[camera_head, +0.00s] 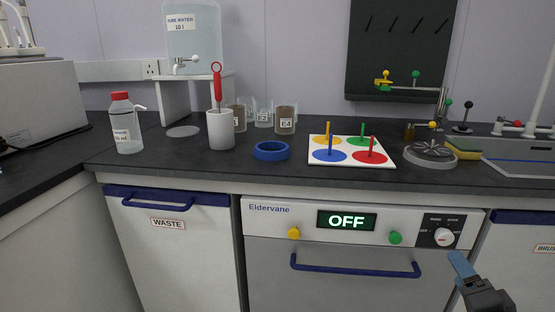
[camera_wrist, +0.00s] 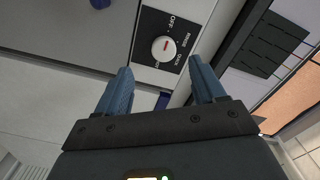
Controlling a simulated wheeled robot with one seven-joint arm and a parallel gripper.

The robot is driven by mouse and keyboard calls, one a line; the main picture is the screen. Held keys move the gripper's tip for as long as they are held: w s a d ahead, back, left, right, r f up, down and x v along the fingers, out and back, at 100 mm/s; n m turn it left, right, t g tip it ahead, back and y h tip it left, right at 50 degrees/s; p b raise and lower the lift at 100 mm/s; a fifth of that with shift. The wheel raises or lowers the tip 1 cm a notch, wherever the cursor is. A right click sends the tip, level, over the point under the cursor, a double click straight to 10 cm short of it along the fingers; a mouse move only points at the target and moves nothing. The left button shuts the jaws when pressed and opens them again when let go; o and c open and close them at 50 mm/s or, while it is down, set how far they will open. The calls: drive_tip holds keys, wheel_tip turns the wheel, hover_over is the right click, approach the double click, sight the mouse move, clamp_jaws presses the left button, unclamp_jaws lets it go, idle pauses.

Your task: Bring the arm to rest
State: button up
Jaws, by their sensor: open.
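My gripper (camera_wrist: 162,85) is open in the wrist view, with its two blue fingers apart and nothing between them. In the head view my gripper (camera_head: 460,264) shows at the lower right, in front of the machine's right side. The machine's dial (camera_head: 443,237) is just above and left of it; the dial also shows in the wrist view (camera_wrist: 164,49), beyond the fingertips. I cannot tell the exact gap between fingers and machine front.
The machine (camera_head: 347,270) under the counter has a display (camera_head: 346,221) reading OFF and a blue handle (camera_head: 355,267). A WASTE door (camera_head: 167,250) is at left. The counter (camera_head: 222,170) holds a bottle (camera_head: 125,128), a blue ring (camera_head: 271,151), a peg board (camera_head: 351,143) and several beakers.

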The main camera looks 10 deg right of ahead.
drive_tip(key=s+a+f+n+g+y, duration=0.1)
drive_tip(key=s+a+f+n, duration=0.15)
drive_tip(key=s+a, duration=0.4)
drive_tip(key=s+a+f+n, duration=0.1)
drive_tip(key=s+a+n, duration=0.2)
drive_tip(key=s, duration=0.6)
drive_tip(key=s+a+f+n+g+y, duration=0.1)
drive_tip(key=s+a+f+n, duration=0.15)
drive_tip(key=s+a, duration=0.4)
drive_tip(key=s+a+r+n+y, duration=0.2)
drive_tip(key=s+a+r+n, duration=0.15)
drive_tip(key=s, duration=0.45)
drive_tip(key=s+a+r+n+y, duration=0.1)
drive_tip(key=s+a+r+n, duration=0.3)
drive_tip(key=s, duration=0.4)
wheel_tip(320, 180, up, 18)
drive_tip(key=d+p, duration=0.1)
drive_tip(key=p, duration=1.5)
drive_tip(key=shift+f+p, duration=0.15)
drive_tip(key=shift+p, duration=0.2)
drive_tip(key=shift+w+d, duration=0.1)
drive_tip(key=shift+c, duration=0.3)
